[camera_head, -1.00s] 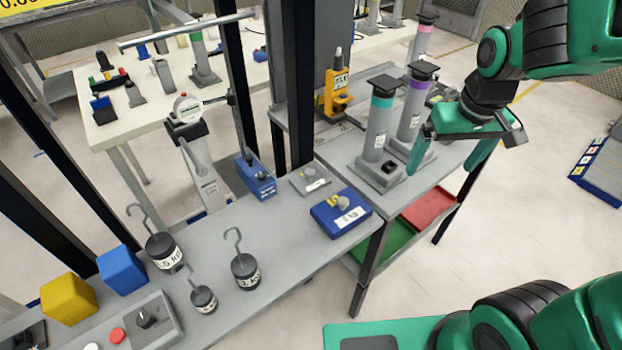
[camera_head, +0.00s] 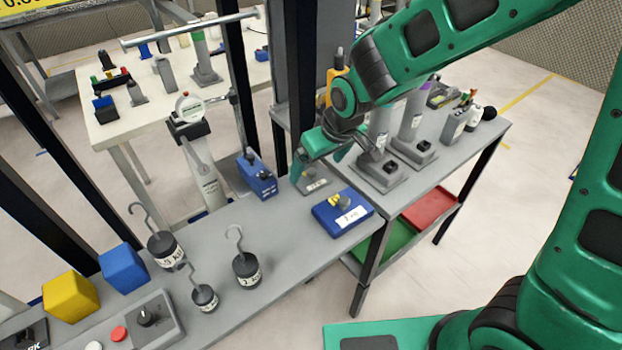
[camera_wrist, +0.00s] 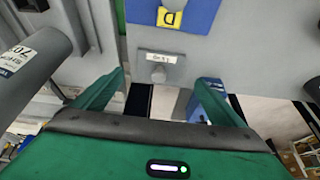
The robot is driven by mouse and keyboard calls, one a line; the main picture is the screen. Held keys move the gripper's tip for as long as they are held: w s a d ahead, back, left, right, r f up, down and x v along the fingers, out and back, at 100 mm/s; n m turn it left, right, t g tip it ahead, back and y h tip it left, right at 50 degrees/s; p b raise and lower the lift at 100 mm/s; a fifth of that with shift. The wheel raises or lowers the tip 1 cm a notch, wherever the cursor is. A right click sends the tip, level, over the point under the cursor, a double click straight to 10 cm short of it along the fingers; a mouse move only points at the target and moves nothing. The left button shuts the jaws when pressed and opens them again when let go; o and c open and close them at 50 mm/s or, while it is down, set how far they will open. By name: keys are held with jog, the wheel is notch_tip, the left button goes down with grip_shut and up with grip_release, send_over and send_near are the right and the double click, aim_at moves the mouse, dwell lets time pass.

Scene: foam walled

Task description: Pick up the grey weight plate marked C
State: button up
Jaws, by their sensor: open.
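A small grey weight plate (camera_head: 316,187) with a knob lies on the grey bench, partly hidden by my gripper in the head view. In the wrist view the grey plate (camera_wrist: 178,72) shows its round knob and a white label; I cannot read a letter C on it. My gripper (camera_head: 318,166) is open and empty, close over the plate. In the wrist view the plate and knob lie between and just beyond the fingertips of my gripper (camera_wrist: 160,82). I see no contact.
A blue plate (camera_head: 327,216), marked D in the wrist view (camera_wrist: 198,16), lies beside the grey one. A blue box (camera_head: 260,182) stands left of it. Grey pillars (camera_head: 377,135) stand to the right. Hooked weights (camera_head: 247,270) stand nearer the front left.

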aim_at(314, 173)
jog(key=shift+x, duration=2.7)
jog(key=shift+d, duration=0.1)
jog(key=c, duration=1.6)
jog(key=shift+o, duration=0.2)
